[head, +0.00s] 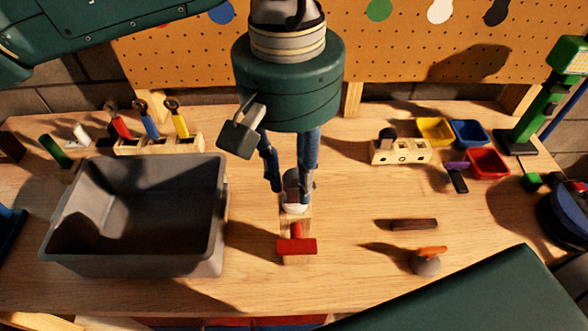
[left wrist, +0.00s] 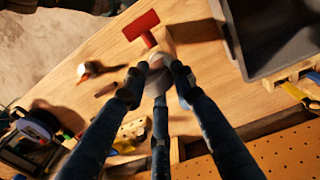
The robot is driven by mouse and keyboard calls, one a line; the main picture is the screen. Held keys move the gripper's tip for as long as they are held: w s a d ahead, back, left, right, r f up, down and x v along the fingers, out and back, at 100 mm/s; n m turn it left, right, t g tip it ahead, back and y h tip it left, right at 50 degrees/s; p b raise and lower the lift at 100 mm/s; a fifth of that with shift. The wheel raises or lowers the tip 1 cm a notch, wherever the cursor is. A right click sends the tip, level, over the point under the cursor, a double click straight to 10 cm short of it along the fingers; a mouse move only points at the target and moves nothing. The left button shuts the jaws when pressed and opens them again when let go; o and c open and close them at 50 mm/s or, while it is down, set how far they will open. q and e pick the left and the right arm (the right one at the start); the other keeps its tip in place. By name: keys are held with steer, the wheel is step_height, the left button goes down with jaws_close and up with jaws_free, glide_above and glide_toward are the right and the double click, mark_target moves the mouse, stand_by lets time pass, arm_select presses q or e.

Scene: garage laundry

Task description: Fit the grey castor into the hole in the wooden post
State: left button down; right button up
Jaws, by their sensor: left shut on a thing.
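My left gripper (head: 290,185) points down over the middle of the bench and is shut on the grey castor (head: 295,206), a pale grey rounded piece between its fingers. The castor also shows between the fingertips in the left wrist view (left wrist: 157,76). The wooden post (head: 302,222) is directly below and behind the castor, with a red T-shaped piece (head: 297,246) at its near side. The hole is hidden by the castor and fingers. I cannot tell whether the castor touches the post. My right gripper is not in view.
A large grey bin (head: 135,262) stands left of the post. A dark brown bar (head: 413,224) and an orange-topped grey piece (head: 426,262) lie to the right. A wooden holed block (head: 400,151) and small coloured bins (head: 487,162) stand farther back, before the pegboard (head: 400,70).

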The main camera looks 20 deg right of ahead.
arm_select(q)
steer(key=shift+f, duration=0.2)
steer(key=c, duration=1.3)
jaws_free()
steer(key=shift+c, duration=0.2)
step_height(320, 180, up, 12)
steer(key=shift+a, duration=0.15)
